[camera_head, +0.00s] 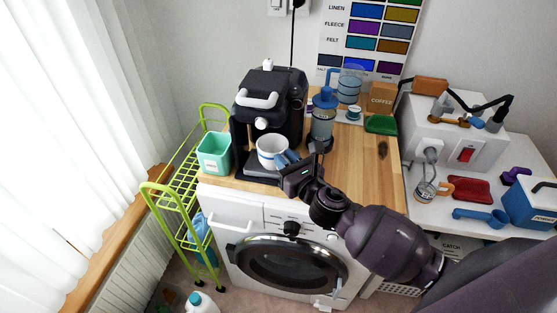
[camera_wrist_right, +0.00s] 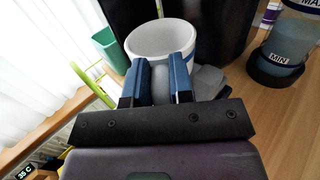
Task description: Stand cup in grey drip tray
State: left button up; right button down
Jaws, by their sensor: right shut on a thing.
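The white cup (camera_head: 270,148) is upright in front of the black coffee machine (camera_head: 285,95), with its open mouth up. My right gripper (camera_head: 288,160) is shut on the cup's near right side. In the right wrist view the blue fingers (camera_wrist_right: 160,82) hold the cup (camera_wrist_right: 160,38) between their tips, on its near side. The drip tray (camera_head: 257,174) shows below the cup at the foot of the machine; the cup and gripper hide much of it. I cannot tell whether the cup's base touches it. My left gripper is not in view.
A green container (camera_head: 214,153) stands left of the cup. A blue-topped grinder or jar (camera_head: 322,118) stands close to the right of the machine. The wooden counter (camera_head: 365,180) is clear at front right. A washing machine (camera_head: 290,262) is below.

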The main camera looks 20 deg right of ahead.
jog(key=w, duration=0.3)
jog(key=shift+w+a, duration=0.1)
jog(key=shift+a, duration=0.25)
jog(key=shift+f+b, duration=0.7)
jog(key=shift+f, duration=1.1)
jog(key=c, duration=1)
grip_release()
